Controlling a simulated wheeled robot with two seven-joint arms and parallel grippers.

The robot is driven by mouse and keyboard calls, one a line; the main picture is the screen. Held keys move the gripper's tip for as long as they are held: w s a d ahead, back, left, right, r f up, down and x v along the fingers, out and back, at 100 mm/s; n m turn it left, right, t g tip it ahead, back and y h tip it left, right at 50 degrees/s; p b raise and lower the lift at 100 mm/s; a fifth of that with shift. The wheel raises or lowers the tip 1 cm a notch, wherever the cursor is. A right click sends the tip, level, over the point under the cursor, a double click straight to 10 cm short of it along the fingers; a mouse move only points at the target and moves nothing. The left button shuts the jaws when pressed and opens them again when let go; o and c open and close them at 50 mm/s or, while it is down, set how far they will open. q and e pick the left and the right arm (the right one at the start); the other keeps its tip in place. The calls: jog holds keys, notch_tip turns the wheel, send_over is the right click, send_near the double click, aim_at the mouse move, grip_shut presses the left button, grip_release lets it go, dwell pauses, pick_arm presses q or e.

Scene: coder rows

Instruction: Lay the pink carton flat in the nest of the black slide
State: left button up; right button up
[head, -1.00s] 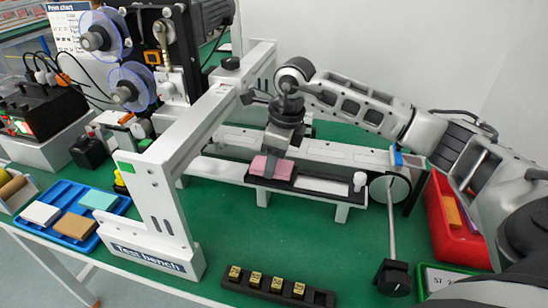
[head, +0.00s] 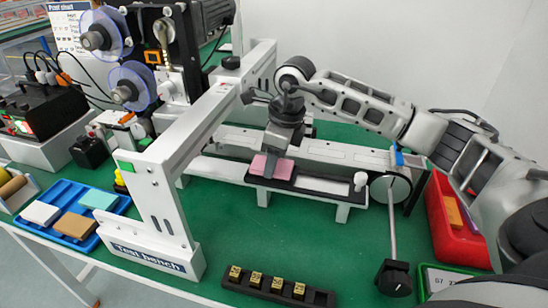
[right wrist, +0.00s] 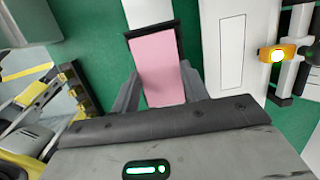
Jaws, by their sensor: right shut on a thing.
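The pink carton (head: 271,166) lies at the left end of the black slide (head: 310,182), on the white rail. In the right wrist view the pink carton (right wrist: 160,62) sits between my fingers, and the dark rim of the slide (right wrist: 178,36) shows along its far end and side. My right gripper (head: 277,158) comes down from above and is shut on the carton; it also shows in the right wrist view (right wrist: 158,95). The carton looks flat, but I cannot tell whether its underside touches the nest floor. My left gripper is not in view.
A white gantry marked Test bench (head: 150,255) stands left of the slide. A blue tray (head: 122,207) with several cartons is at left, a red bin (head: 440,235) at right. A black rack (head: 320,297) and a black knob (head: 394,278) stand in front. Green table between is clear.

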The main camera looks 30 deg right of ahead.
jog(key=shift+f+b, duration=0.5)
jog(key=shift+f, duration=0.05)
dwell(0.4)
jog(key=o, duration=0.8)
notch_tip(320, 180, up, 16)
jog(key=s+d, duration=0.2)
jog(key=shift+s+f, duration=0.15)
jog(key=shift+s, duration=0.05)
jog(key=f, duration=0.5)
jog(key=w+a+f, duration=0.1)
jog(key=f, duration=0.4)
jog(key=w+a+f, duration=0.1)
jog(key=f, duration=0.5)
jog(key=shift+w, duration=0.2)
jog(key=shift+r, duration=0.2)
